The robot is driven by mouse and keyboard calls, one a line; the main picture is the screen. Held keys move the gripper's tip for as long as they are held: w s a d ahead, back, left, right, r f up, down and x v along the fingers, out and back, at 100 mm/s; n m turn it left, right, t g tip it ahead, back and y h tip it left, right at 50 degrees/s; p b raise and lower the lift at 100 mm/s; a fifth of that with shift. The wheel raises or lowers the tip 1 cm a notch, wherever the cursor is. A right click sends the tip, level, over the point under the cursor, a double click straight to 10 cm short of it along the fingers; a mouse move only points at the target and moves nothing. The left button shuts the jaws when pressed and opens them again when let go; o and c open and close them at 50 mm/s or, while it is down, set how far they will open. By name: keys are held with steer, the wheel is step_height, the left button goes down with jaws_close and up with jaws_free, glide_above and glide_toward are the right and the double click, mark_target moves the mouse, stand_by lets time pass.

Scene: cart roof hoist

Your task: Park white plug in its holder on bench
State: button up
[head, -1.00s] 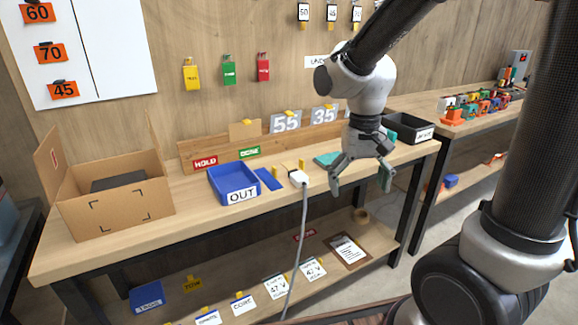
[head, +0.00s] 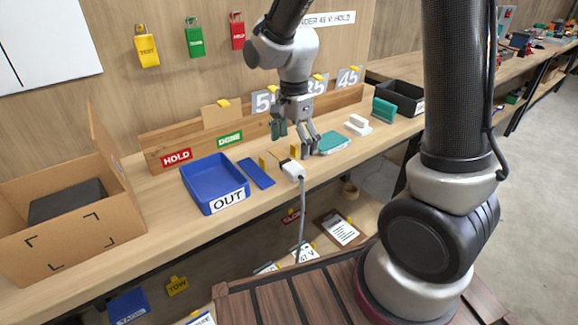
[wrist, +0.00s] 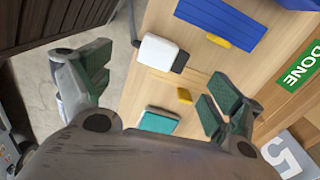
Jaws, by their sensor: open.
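The white plug (head: 293,170) sits at the front edge of the bench (head: 330,172), with a black part at its back and a grey cable hanging from it to below the bench. It also shows in the wrist view (wrist: 160,52), between and beyond my fingers. Two small yellow uprights (head: 263,162) (head: 294,151) stand close to the plug; I cannot tell whether they belong to its holder, or whether the plug is seated in anything. My gripper (head: 294,138) is open and empty, above the bench just behind the plug, apart from it.
A blue flat piece (head: 256,173) and the blue OUT tray (head: 207,181) lie left of the plug. A teal pad (head: 332,142), a white block (head: 358,125) and a teal block (head: 384,109) are to the right. An open cardboard box (head: 90,235) stands at far left.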

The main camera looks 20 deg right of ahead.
mark_target(292, 165)
steer(key=shift+m, duration=0.5)
steer(key=shift+f, duration=0.4)
steer(key=f, duration=0.7)
steer(key=shift+w+a, duration=0.15)
steer(key=shift+w, duration=0.05)
steer(key=c, duration=1.2)
steer(key=shift+r, duration=0.1)
steer(key=shift+c, duration=0.2)
